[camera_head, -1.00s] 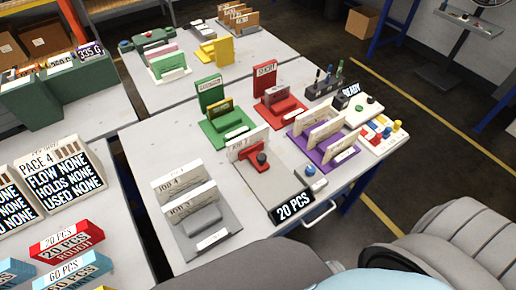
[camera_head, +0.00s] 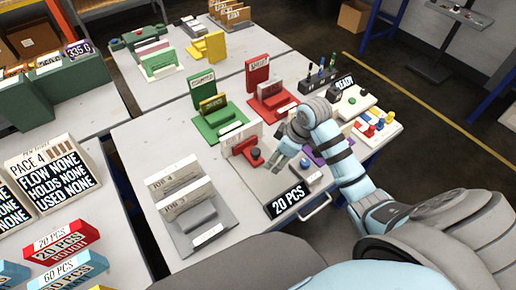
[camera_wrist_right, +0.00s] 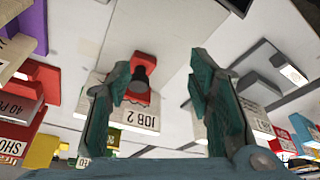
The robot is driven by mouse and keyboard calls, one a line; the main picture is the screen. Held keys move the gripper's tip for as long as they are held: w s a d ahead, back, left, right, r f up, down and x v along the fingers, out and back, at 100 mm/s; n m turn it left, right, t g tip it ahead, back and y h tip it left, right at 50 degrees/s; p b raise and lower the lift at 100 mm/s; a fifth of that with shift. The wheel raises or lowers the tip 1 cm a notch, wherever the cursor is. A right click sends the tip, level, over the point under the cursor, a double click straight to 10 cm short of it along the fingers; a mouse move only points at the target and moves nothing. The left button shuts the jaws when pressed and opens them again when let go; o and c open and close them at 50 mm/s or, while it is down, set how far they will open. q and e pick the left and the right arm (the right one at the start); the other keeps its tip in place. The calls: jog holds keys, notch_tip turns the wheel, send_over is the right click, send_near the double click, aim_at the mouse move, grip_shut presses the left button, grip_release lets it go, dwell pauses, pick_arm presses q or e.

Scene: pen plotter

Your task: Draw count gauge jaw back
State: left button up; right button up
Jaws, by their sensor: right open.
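The count gauge (camera_head: 268,182) is a grey plate on the front table, with a black display reading 20 PCS (camera_head: 287,202) at its front edge. Its red jaw (camera_head: 248,156) with a dark knob (camera_head: 256,153) sits near the back, by a pale card (camera_head: 240,142). In the right wrist view the red jaw (camera_wrist_right: 132,72) shows beyond and between the fingers, against a card marked JOB 2 (camera_wrist_right: 140,118). My right gripper (camera_head: 277,160) is open and empty, above the plate to the right of the jaw; its fingers (camera_wrist_right: 160,85) are apart from it. My left gripper is out of view.
A grey holder with JOB 3 and JOB 4 cards (camera_head: 180,182) stands left of the gauge. Green (camera_head: 213,125) and red (camera_head: 268,108) holders stand behind. A purple holder (camera_head: 318,157) is partly hidden by my right arm. A board with coloured pegs (camera_head: 375,125) lies right.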

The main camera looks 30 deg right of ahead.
jog(key=n+y, duration=0.1)
jog(key=n, duration=0.1)
send_near(257, 151)
jog(key=b+x, duration=0.2)
jog(key=x, duration=0.6)
jog(key=shift+w+a+f+b, duration=0.1)
jog(key=shift+a+f+b, duration=0.05)
jog(key=shift+f+b, duration=0.2)
grip_shut()
